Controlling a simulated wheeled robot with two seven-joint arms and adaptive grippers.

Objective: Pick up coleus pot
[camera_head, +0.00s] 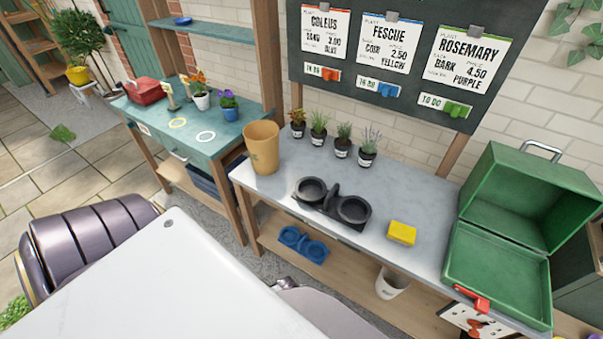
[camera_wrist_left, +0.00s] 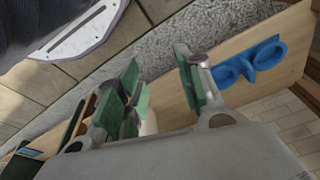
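The likely coleus pot (camera_head: 298,130), a small dark pot with reddish-yellow leaves, stands upright at the back left of the grey-topped bench. It is the leftmost of a row with a grassy pot (camera_head: 319,138), another green plant (camera_head: 342,151) and a purple-flowered pot (camera_head: 367,159). My left gripper (camera_wrist_left: 163,92) shows in the left wrist view with its green-padded fingers spread and nothing between them. It is over the bench's lower shelf area, away from the coleus pot. Neither gripper shows in the head view, and my right gripper is out of sight.
A tan tall pot (camera_head: 262,148) stands left of the row. A black double holder (camera_head: 333,203), yellow block (camera_head: 402,233) and open green case (camera_head: 497,270) occupy the bench. Below are a blue double holder (camera_head: 303,245), also in the left wrist view (camera_wrist_left: 250,62), and a white bucket (camera_head: 391,284).

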